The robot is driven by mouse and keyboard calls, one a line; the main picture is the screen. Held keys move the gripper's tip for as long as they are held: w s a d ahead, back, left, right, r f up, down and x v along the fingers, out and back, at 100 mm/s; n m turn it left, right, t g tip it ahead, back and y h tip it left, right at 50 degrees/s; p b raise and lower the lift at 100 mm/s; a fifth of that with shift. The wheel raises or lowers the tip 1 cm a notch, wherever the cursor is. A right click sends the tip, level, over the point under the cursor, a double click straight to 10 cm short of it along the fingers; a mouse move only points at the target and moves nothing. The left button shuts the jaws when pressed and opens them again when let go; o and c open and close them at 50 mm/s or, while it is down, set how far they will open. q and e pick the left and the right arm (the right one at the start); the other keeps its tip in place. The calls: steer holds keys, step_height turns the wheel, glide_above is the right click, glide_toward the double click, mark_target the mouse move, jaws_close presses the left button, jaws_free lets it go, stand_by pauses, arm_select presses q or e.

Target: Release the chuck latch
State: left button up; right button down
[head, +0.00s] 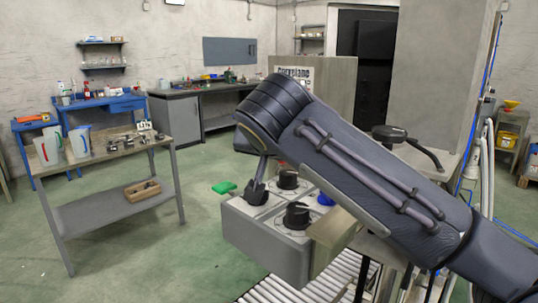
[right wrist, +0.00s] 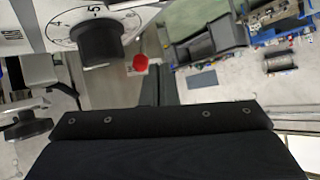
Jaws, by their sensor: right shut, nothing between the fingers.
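My right arm comes in from the right in the head view, across a grey control box (head: 262,252). Its gripper (head: 258,180) points down at the box's left side, close to a black knob; I cannot tell whether they touch. The gripper looks shut and empty. Two more black knobs on round dials, a rear knob (head: 288,179) and a front knob (head: 297,215), stand on the box top. The right wrist view shows a black knob (right wrist: 98,42) on a numbered white dial and a red round button (right wrist: 140,62). I cannot pick out a chuck latch. My left gripper is out of view.
A roller conveyor (head: 290,292) runs below the box. At left a grey table (head: 115,152) holds jugs and small metal parts, with a wooden crate (head: 142,190) on its lower shelf. A green object (head: 224,187) lies on the floor. Floor between table and box is mostly clear.

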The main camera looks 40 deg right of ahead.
steer(key=shift+v, duration=1.6)
